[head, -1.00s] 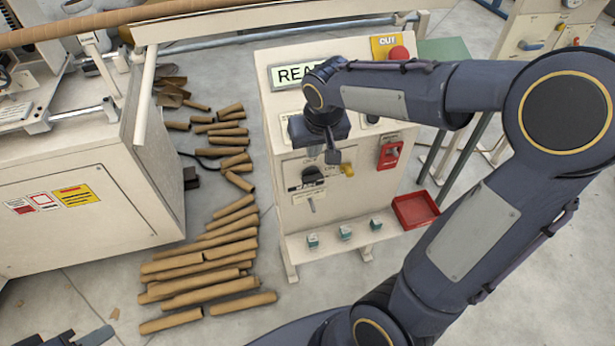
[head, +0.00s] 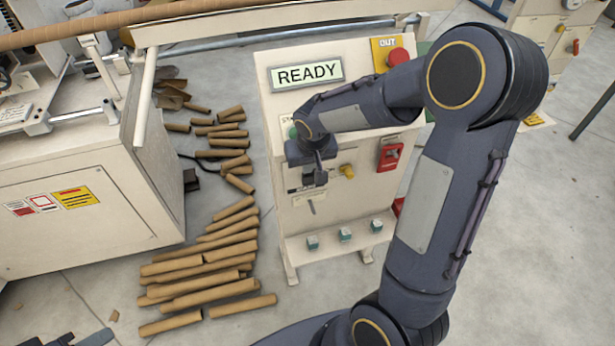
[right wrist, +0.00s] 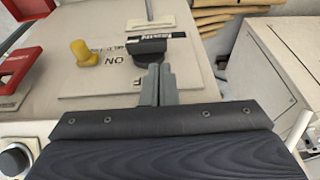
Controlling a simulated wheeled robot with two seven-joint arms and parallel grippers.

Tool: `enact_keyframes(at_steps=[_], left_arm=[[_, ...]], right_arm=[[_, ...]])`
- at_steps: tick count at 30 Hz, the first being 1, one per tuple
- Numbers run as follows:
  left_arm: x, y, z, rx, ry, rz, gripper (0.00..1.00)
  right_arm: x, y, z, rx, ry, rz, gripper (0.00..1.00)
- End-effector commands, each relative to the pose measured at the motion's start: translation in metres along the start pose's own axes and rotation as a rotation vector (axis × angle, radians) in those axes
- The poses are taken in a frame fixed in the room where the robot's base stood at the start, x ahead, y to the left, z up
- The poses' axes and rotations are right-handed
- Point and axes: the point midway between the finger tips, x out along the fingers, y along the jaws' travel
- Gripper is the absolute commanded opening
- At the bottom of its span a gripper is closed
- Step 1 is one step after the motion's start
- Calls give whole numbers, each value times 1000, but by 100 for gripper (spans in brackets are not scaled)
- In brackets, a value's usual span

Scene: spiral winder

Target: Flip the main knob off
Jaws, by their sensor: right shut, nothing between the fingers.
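The main knob (right wrist: 148,47) is a black rotary knob on the sloped front of the cream control cabinet (head: 345,215). It sits by a MAIN label and ON lettering in the right wrist view.
A yellow knob (right wrist: 84,53) and a red switch (head: 390,155) are beside the main knob. A READY display (head: 307,73) and a red stop button (head: 398,57) are above. Several green buttons (head: 345,234) line the lower ledge. Cardboard tubes (head: 205,275) lie on the floor left.

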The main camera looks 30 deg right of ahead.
Motion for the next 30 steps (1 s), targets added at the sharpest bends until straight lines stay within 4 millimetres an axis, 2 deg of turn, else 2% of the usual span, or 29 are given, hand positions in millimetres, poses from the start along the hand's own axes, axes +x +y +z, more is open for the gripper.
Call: enact_keyframes(at_steps=[1, 3, 10, 24, 30], left_arm=[[0, 0, 0, 0, 0, 0, 36], [0, 0, 0, 0, 0, 0, 36], [1, 0, 0, 0, 0, 0, 36], [1, 0, 1, 0, 0, 0, 36], [7, -3, 4, 0, 0, 0, 36]], right_arm=[[12, 0, 1, 0, -5, 1, 0], [24, 0, 4, -1, -5, 1, 0], [47, 0, 10, 1, -1, 0, 0], [51, 0, 11, 0, 1, 1, 0], [53, -2, 12, -17, 3, 41, 0]])
